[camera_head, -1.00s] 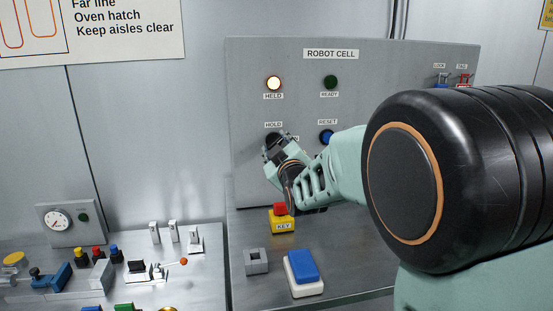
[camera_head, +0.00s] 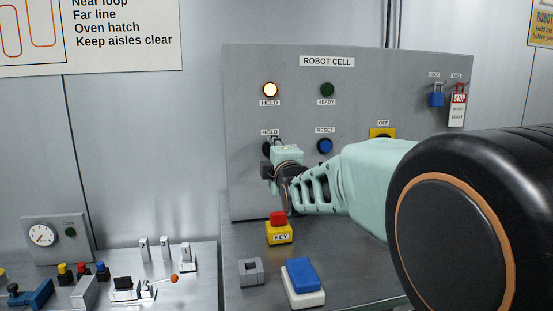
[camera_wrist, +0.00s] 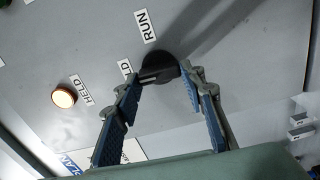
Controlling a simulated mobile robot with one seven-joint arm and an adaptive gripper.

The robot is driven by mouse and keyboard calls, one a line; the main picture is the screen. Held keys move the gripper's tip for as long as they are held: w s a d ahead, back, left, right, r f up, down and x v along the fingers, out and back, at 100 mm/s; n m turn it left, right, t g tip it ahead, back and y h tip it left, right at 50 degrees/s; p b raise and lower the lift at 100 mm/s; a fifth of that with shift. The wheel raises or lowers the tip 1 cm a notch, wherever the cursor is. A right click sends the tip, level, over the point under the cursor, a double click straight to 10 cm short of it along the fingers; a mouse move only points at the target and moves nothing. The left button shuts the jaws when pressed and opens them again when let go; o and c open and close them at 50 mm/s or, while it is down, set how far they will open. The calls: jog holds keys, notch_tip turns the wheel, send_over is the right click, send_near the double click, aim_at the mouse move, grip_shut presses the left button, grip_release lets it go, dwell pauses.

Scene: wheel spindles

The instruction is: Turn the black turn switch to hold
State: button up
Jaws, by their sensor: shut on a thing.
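The black turn switch (camera_wrist: 159,68) is on the grey ROBOT CELL panel (camera_head: 400,85), between the HOLD and RUN labels in the wrist view. My gripper (camera_wrist: 160,77) has one finger on each side of it and is shut on its knob. In the head view my gripper (camera_head: 272,160) is at the panel just below the HOLD label (camera_head: 270,132) and hides most of the switch. The exact direction of the knob is hard to tell. The HELD lamp (camera_head: 270,90) is lit and also glows in the wrist view (camera_wrist: 64,97).
The green READY lamp (camera_head: 327,89) is dark. A blue RESET button (camera_head: 325,146) is close right of my gripper. Below are a red-topped yellow KEY block (camera_head: 279,230) and a blue button on a white base (camera_head: 303,278). A blue lock (camera_head: 437,99) hangs at upper right.

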jog(key=shift+n, duration=0.4)
jog(key=o, duration=1.2)
jog(key=shift+c, duration=0.2)
jog(key=v, duration=0.7)
jog(key=shift+s, duration=0.25)
jog(key=shift+d+r, duration=0.15)
